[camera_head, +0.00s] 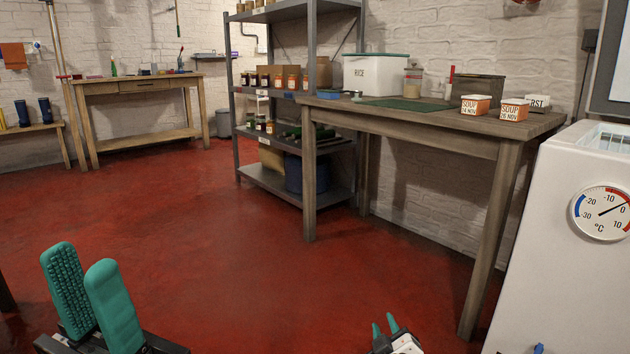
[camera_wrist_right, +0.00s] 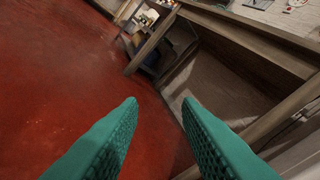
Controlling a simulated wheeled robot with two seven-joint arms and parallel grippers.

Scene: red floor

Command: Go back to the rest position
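My left gripper (camera_head: 92,300) is at the lower left of the head view, above the red floor. Its two green textured fingers stand apart with nothing between them. My right gripper (camera_head: 387,325) is low in the middle of the head view, in front of the wooden table. In the right wrist view its two green fingers (camera_wrist_right: 160,105) are spread wide, with only red floor and the table's underside beyond them. Both grippers are empty and touch nothing.
A wooden table (camera_head: 420,122) at the right holds a rice box (camera_head: 375,74), two soup tubs (camera_head: 475,105) and a green mat. A white freezer (camera_head: 560,230) with a dial stands at the right edge. Metal shelves (camera_head: 312,60) stand behind. The red floor (camera_head: 220,240) at centre-left is clear.

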